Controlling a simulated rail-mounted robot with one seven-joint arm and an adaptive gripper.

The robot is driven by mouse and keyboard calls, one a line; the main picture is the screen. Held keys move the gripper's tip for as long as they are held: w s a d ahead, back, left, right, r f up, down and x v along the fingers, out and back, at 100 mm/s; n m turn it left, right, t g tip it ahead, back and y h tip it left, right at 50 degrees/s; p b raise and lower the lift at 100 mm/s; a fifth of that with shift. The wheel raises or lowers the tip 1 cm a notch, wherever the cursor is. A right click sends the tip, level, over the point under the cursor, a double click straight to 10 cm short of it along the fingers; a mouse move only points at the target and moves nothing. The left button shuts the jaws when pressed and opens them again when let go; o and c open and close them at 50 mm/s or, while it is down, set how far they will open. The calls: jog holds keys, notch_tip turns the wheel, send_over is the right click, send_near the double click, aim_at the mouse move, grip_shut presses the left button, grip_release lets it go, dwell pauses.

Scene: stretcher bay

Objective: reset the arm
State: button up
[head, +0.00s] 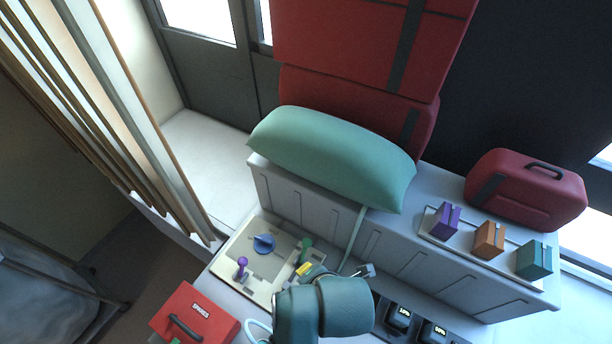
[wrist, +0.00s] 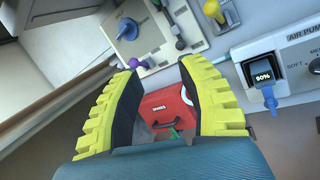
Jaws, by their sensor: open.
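My gripper (wrist: 160,70) shows in the wrist view with its two yellow-ridged, black-lined fingers spread apart. The gap between them is empty. A red box labelled SPARES (wrist: 168,103) shows beyond the gap, apart from the fingers as far as I can tell. In the head view my teal arm link (head: 322,306) is at the bottom centre, in front of a cream control panel (head: 238,285). The fingers cannot be made out in that view.
The panel carries a blue knob (head: 264,244) and a purple-topped lever (head: 242,264). The red SPARES box (head: 190,318) stands at lower left. A green pillow (head: 335,155), red bags (head: 525,188) and small purple (head: 446,220), orange (head: 488,240) and teal (head: 534,261) boxes occupy the bench.

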jog(key=w+d+r+m+t, duration=0.2)
jog(key=w+r+m+t, duration=0.25)
jog(key=r, duration=0.55)
jog(key=w+d+r+m+t, duration=0.2)
jog(key=w+r+m+t, duration=0.25)
jog(key=r, duration=0.65)
jog(key=s+d+r+m+t+h, duration=0.1)
jog(key=s+r+m+t, duration=0.3)
jog(key=r+m, duration=0.5)
jog(key=s+d+r+m+t+h, duration=0.2)
jog(key=s+r+m+t, duration=0.2)
jog(key=r+m, duration=0.5)
notch_tip(320, 180, up, 3)
jog(key=shift+d+f+m+t, duration=0.2)
jog(key=shift+m+t, duration=0.1)
jog(key=shift+t, duration=0.2)
